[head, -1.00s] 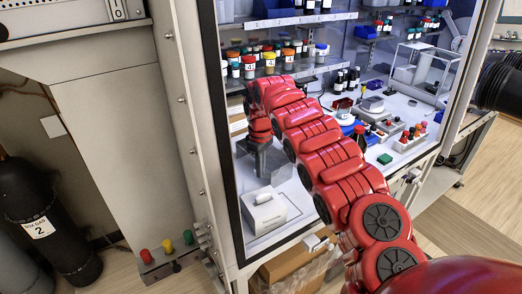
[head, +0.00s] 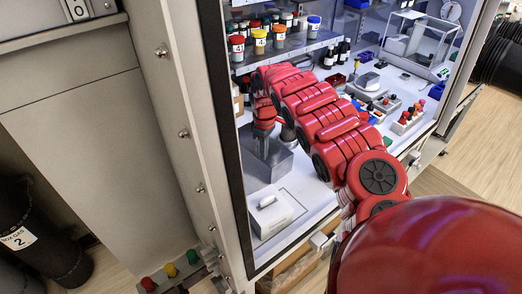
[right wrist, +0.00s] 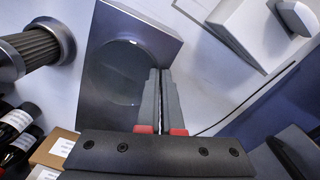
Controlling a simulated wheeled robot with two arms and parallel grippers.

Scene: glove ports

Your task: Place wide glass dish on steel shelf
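The wide glass dish (right wrist: 112,72) shows in the right wrist view as a clear round outline over a grey steel surface. That surface is the top of the boxy steel shelf (right wrist: 150,28), which also shows in the head view (head: 283,165). My right gripper (right wrist: 159,75) points down over the shelf, its fingers nearly together at the dish's right edge, apparently pinching the rim. I cannot tell whether the dish touches the steel. In the head view my right gripper (head: 262,145) is small and partly hidden, and I cannot make out the dish. My left gripper is out of view.
A white box-shaped device (head: 270,213) stands in front of the steel shelf. Capped jars (head: 259,42) line a rack behind it. Dark bottles (right wrist: 20,125), cartons (right wrist: 55,148) and a ribbed metal cylinder (right wrist: 30,52) are close to the gripper. The glovebox frame (head: 190,150) is at left.

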